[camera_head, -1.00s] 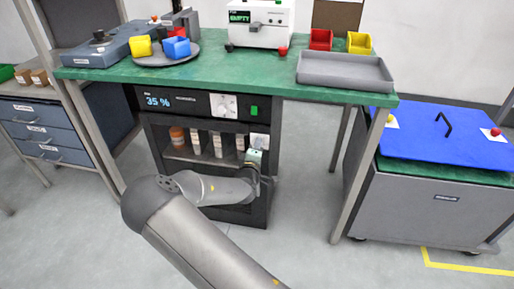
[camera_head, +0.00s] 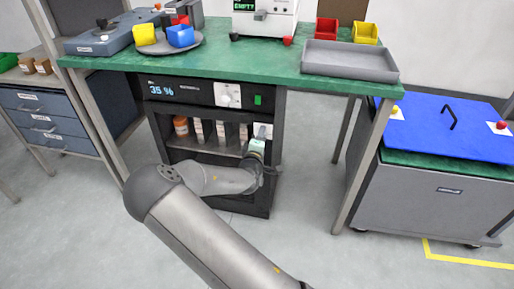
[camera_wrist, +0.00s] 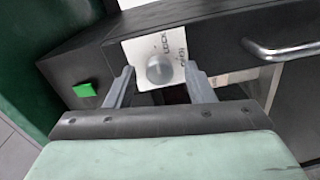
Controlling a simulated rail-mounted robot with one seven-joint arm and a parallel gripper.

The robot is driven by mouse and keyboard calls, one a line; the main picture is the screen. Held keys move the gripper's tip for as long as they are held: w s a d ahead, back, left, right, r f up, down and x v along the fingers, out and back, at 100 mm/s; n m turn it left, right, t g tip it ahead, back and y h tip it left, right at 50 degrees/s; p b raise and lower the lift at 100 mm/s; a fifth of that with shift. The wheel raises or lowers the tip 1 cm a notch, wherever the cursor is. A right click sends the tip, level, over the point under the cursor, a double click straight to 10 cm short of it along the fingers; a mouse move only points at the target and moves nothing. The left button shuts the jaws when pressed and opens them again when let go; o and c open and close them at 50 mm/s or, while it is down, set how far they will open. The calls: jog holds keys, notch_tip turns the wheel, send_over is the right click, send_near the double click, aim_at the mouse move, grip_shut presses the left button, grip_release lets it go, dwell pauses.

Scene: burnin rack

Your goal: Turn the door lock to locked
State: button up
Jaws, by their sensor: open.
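The door lock is a round grey knob (camera_wrist: 159,69) on a white plate (camera_wrist: 140,48) with printed words beside it, one of which looks like LOCK. The plate also shows in the head view (camera_head: 264,130) at the upper right of the dark cabinet's front. My gripper (camera_wrist: 160,72) is open. Its two fingers stand on either side of the knob in the wrist view, with gaps showing; I cannot tell how deep they reach. In the head view my gripper (camera_head: 257,147) is just below the plate and hides part of the cabinet front.
The cabinet (camera_head: 262,190) stands under a green bench (camera_head: 240,62). A green square button (camera_wrist: 85,90) lies left of the knob and a metal bar handle (camera_wrist: 285,50) to its right. Several bottles and boxes stand on the cabinet's shelf. A blue-lidded cart (camera_head: 440,130) is at the right.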

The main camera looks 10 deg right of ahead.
jog(key=p+v, duration=0.2)
jog(key=v, duration=1.5)
jog(key=shift+r+p, duration=0.1)
jog(key=shift+p, duration=0.2)
